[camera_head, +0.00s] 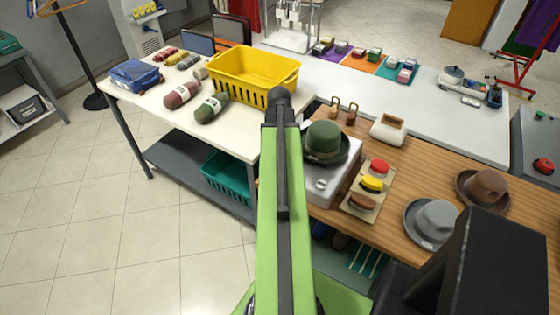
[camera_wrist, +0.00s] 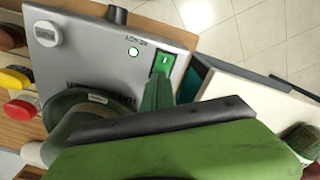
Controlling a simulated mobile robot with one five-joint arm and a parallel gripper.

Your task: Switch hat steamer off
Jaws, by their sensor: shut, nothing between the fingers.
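The hat steamer (camera_head: 318,192) is a pale grey box at the left end of the wooden counter, with a green hat (camera_head: 324,138) on top. In the wrist view the steamer's top (camera_wrist: 95,60) fills the upper left. It shows a white round knob (camera_wrist: 47,34), a small round lamp (camera_wrist: 133,51) that looks whitish with a green rim, and a green rocker switch (camera_wrist: 163,63) near the edge. My gripper (camera_wrist: 159,84) is shut and empty, its dark green tips just beside the switch. I cannot tell whether they touch it. In the head view my arm hides the gripper.
A brush board (camera_head: 362,204) with red, yellow and brown brushes lies right of the steamer. Grey (camera_head: 435,220) and brown (camera_head: 486,187) hats lie farther right. A yellow basket (camera_head: 252,75) stands on the white table behind. Open floor lies to the left.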

